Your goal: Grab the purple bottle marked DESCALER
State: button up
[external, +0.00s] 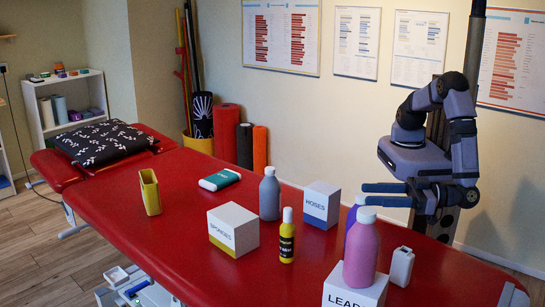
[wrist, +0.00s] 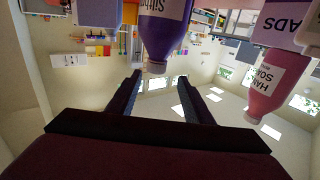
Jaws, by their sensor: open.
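The purple bottle (external: 351,217) stands mostly hidden behind a pink bottle in the external view.
A pink bottle (external: 361,252), labelled as hand soap in the wrist view (wrist: 277,85), stands on the LEADS box (external: 340,294) close by.

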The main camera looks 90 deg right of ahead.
aim_at(350, 211)
jog(key=shift+f, duration=1)
jog(key=shift+w+d+p, duration=0.2)
jog(key=shift+w+p, duration=0.1)
jog(key=shift+w, duration=0.8)
jog(key=w+p, duration=0.1)
jog(key=w, duration=0.1)
jog(key=w+d, duration=0.1)
jog(key=w, duration=0.1)
jog(key=shift+d+f+p, duration=0.15)
jog(key=shift+d+p, duration=0.05)
jog(key=shift+p, duration=0.15)
jog(key=shift+w, duration=0.5)
jog(key=shift+c, duration=0.3)
grip_shut()
